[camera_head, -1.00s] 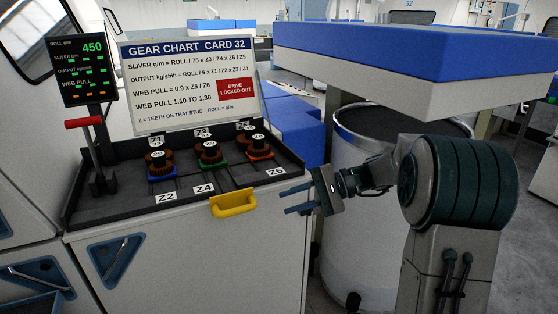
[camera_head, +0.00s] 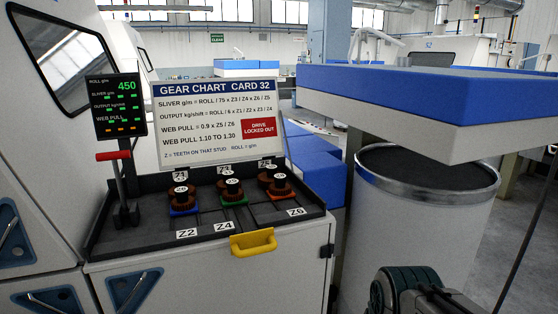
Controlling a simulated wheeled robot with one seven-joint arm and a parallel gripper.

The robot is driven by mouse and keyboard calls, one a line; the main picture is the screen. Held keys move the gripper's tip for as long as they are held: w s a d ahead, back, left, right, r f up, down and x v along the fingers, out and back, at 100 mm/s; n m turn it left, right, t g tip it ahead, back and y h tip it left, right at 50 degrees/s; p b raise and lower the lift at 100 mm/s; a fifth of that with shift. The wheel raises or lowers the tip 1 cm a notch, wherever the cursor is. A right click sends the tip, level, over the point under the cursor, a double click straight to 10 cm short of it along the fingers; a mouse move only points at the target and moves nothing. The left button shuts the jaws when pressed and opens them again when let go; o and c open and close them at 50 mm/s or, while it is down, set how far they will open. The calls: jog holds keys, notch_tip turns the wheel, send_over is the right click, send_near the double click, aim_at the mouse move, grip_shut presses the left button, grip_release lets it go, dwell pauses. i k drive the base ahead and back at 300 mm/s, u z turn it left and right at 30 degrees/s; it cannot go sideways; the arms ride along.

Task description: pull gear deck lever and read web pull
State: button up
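The gear deck lever has a red handle (camera_head: 114,155) on a dark upright post, at the left end of the black gear deck (camera_head: 140,238). The post is roughly upright. The display (camera_head: 118,106) behind it shows ROLL 450, with green marks on the upper rows and orange marks at WEB PULL. Dark gear stacks stand on the deck on a blue base (camera_head: 184,211), a green base (camera_head: 234,201) and an orange base (camera_head: 280,194), above tags Z2, Z4 and Z6. My gripper is out of view; only part of my arm shows at the bottom right.
The gear chart (camera_head: 218,120) gives web pull 1.10 to 1.30 and a red "DRIVE LOCKED OUT" label (camera_head: 258,133). A yellow handle (camera_head: 253,243) juts from the deck's front. A large grey can (camera_head: 412,230) under a blue-topped slab (camera_head: 430,85) stands at right.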

aim_at(114, 156)
jog(key=u, duration=1.3)
jog(key=k, duration=0.4)
jog(key=u, duration=0.4)
jog(key=i, duration=0.75)
jog(key=z, duration=0.25)
